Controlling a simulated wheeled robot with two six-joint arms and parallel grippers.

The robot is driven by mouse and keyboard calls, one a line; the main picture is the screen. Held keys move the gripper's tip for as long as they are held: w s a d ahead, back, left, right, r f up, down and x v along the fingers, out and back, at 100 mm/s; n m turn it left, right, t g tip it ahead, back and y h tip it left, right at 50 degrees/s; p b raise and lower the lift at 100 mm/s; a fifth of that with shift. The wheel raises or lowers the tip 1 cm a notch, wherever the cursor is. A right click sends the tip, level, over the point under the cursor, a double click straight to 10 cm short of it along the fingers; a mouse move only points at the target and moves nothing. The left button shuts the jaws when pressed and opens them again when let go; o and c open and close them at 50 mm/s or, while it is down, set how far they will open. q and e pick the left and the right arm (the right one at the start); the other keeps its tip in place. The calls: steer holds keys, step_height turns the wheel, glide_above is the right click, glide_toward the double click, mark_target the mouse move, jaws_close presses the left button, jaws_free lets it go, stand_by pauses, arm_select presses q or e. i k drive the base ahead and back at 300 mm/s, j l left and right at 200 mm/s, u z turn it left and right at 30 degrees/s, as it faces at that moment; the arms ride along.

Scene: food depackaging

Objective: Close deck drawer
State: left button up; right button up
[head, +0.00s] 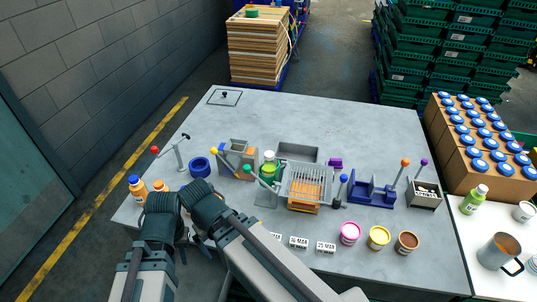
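A grey slotted rack (306,180) with orange parts under it stands at the middle of the grey table. A grey open-topped box (297,152) is just behind it. I cannot tell for sure which part is the deck drawer, or how far it is open. My arm links with dark ribbed joints reach in from the bottom over the table's front left. They hide part of the table there. My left gripper's fingers cannot be made out among these links. My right gripper does not show.
A green bottle (268,167) stands left of the rack and a blue holder (372,190) right of it. Pink (350,232), yellow (378,237) and brown (407,242) tubs line the front. Crates (445,45) are stacked behind.

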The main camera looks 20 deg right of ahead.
mark_target(202, 280)
steer(key=k+j+u, duration=0.1)
steer(key=u, duration=0.65)
steer(key=k+l+z, duration=0.1)
steer(key=k+l, duration=0.7)
steer(key=k, duration=0.15)
